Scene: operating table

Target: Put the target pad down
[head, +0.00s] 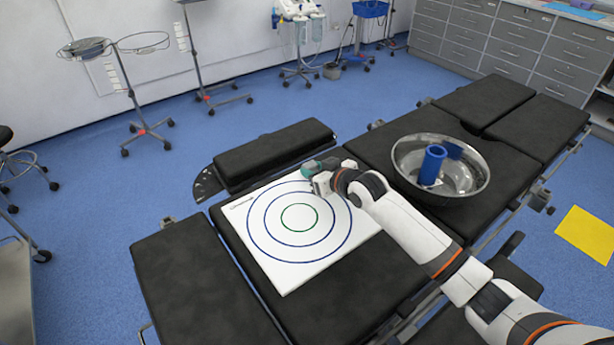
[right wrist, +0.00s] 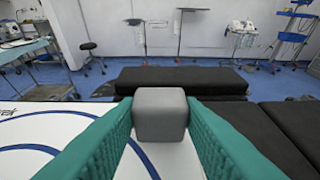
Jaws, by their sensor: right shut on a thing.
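The target pad (head: 285,275) is a white square sheet with blue rings and a small green ring in the middle. In the head view it lies level over the black operating table; I cannot tell whether it touches the top. My right gripper (head: 309,170) is at the pad's far edge. In the right wrist view its teal fingers (right wrist: 160,118) are shut on a grey block (right wrist: 160,115) at the pad's edge. Whether the block is fixed to the pad is not clear. The pad (right wrist: 28,125) also shows below the fingers. My left gripper is not in view.
A steel bowl (head: 405,156) with a blue cylinder (head: 432,165) stands on the table, right of the pad. A black padded armrest (head: 275,150) lies behind the pad. Bare black cushion (head: 350,285) shows in front of the pad.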

